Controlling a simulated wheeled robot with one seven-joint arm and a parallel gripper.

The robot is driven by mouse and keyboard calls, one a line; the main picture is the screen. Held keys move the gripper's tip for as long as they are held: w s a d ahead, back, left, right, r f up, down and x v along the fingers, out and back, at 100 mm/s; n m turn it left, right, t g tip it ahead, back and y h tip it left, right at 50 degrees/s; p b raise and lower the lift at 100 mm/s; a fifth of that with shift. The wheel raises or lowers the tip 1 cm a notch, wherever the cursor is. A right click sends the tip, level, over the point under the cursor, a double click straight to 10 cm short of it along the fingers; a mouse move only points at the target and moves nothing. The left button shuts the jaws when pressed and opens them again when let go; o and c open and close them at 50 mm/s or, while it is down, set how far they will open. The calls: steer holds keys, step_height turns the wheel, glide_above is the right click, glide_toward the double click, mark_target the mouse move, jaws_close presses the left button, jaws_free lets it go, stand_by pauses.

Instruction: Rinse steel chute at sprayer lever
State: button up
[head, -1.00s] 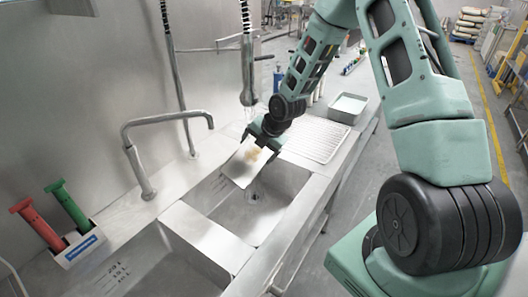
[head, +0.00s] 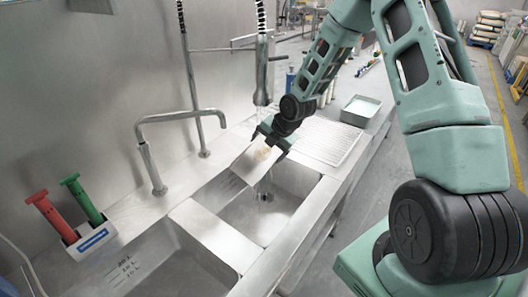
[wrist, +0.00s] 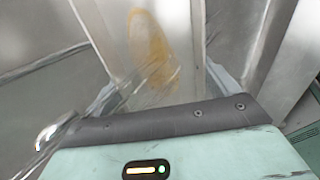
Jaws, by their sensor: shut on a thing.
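My gripper (head: 275,137) is shut on the steel chute (head: 250,166), a flat pale metal piece with a tan stain near its gripped end. The chute is held tilted over the far sink basin (head: 240,219). In the wrist view the chute (wrist: 185,45) extends away from my gripper, with an orange-brown smear (wrist: 150,42) on its surface. The sprayer (head: 262,75) hangs on its hose just above my gripper. Thin streaks of water run below the sprayer and past the chute toward the drain. The sprayer lever cannot be told clearly.
A bent faucet (head: 150,150) stands behind the basins. A near basin (head: 165,270) lies at the lower left. A caddy (head: 92,240) holds a red and a green tool. A ridged drainboard (head: 327,141) and a grey tray (head: 360,110) lie beyond the far basin.

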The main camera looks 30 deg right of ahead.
steer(key=shift+w+d, duration=0.1)
steer(key=shift+d, duration=0.25)
steer(key=shift+a, duration=0.25)
steer(key=shift+a, duration=0.35)
steer(key=shift+d, duration=0.6)
steer(key=shift+a, duration=0.2)
steer(key=shift+a, duration=0.4)
